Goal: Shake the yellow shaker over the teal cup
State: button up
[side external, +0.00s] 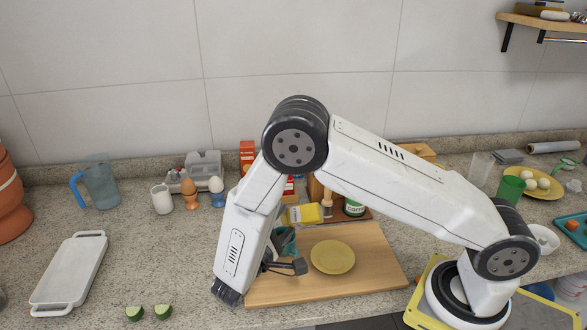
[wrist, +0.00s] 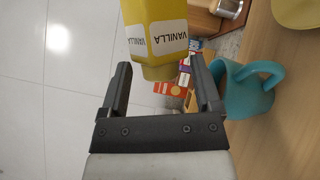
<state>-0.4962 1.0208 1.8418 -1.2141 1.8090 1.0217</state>
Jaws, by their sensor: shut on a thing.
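The yellow shaker (wrist: 160,28), with a white VANILLA label, lies between the fingertips of my gripper (wrist: 160,68) in the wrist view, its darker end toward the palm. In the side view the shaker (side external: 306,213) is held nearly on its side, a little tilted. My gripper is shut on it. The teal cup (wrist: 242,92) stands upright on the board beside one finger, its handle visible. In the side view the cup (side external: 288,238) is partly hidden by my arm and gripper, and the shaker shows above and right of it. I cannot tell whether it is directly over the cup.
A yellow plate (side external: 332,257) lies on the wooden board (side external: 375,270) right of the cup. A green-labelled coffee jar (side external: 354,208) and red boxes (side external: 247,152) stand behind. Egg cups (side external: 190,193), a white cup (side external: 162,199) and a pitcher (side external: 100,182) stand left.

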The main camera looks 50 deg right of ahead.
aim_at(293, 208)
jog(key=shift+r, duration=0.15)
jog(key=shift+r, duration=2.35)
jog(key=shift+f, duration=2.5)
jog(key=shift+m, duration=0.3)
